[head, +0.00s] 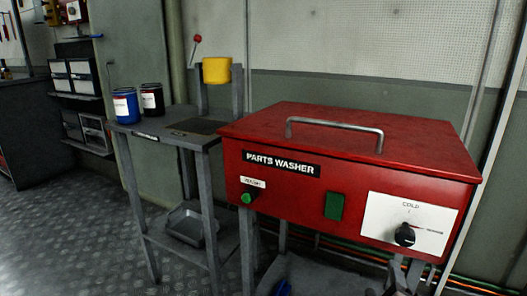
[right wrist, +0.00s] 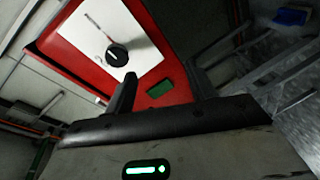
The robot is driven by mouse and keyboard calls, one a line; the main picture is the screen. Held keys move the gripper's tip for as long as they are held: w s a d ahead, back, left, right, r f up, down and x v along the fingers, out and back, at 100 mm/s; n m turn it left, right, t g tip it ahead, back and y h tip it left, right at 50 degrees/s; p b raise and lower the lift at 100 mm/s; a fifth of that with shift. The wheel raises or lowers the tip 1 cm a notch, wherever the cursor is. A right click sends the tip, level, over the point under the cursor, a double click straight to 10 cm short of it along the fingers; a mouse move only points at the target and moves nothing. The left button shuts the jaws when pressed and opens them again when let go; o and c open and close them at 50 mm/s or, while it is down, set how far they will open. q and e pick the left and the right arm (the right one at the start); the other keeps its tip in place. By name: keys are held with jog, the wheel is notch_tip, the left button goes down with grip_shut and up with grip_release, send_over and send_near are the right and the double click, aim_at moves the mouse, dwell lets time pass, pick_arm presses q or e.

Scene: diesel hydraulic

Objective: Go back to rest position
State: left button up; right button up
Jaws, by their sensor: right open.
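The red parts washer (head: 345,135) stands at the right in the head view, with its lid down and a metal handle (head: 335,125) on top. Its front has a dark temperature knob (head: 405,234) on a white COLD panel, a green switch (head: 334,206) and a green button (head: 247,198). My right gripper (head: 404,272) is low in front of the washer, below the knob. In the right wrist view my right gripper (right wrist: 158,70) is open and empty, its two fingers apart. Beyond them are the knob (right wrist: 117,54) and green switch (right wrist: 160,88). My left gripper does not show.
The floor (head: 65,225) at the left is clear.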

jog(key=s+a+f+m+g+y, duration=0.4)
jog(key=s+a+f+m+y, duration=0.2)
jog(key=s+a+f+y, duration=0.45)
pick_arm(q)
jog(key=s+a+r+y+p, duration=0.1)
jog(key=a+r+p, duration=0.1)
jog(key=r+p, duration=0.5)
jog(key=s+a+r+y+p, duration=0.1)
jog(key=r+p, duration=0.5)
jog(key=p, duration=0.8)
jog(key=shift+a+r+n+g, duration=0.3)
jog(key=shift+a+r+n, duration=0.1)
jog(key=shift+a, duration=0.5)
pick_arm(e)
notch_tip(320, 180, up, 14)
jog(key=d+m+h, duration=0.1)
jog(key=shift+s+d+f, duration=0.2)
jog(key=shift+s+f, duration=0.05)
jog(key=shift+s, duration=0.2)
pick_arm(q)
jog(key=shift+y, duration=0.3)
